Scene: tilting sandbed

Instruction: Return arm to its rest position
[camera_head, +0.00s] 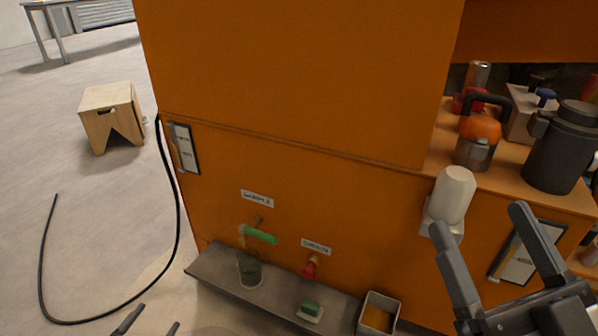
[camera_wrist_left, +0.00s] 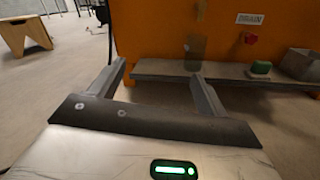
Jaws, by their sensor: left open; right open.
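My left gripper (camera_head: 150,322) shows only as two fingertips at the bottom edge of the head view, left of the grey shelf.
The orange cabinet (camera_head: 300,200) carries a low grey shelf (camera_head: 222,270) with a glass (camera_head: 249,270), a green sponge (camera_head: 311,308) and a bin (camera_head: 379,313). A kettle (camera_head: 479,137) and black jug (camera_head: 560,150) stand at right. A black hose (camera_head: 178,215) lies near a wooden stool (camera_head: 112,116).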

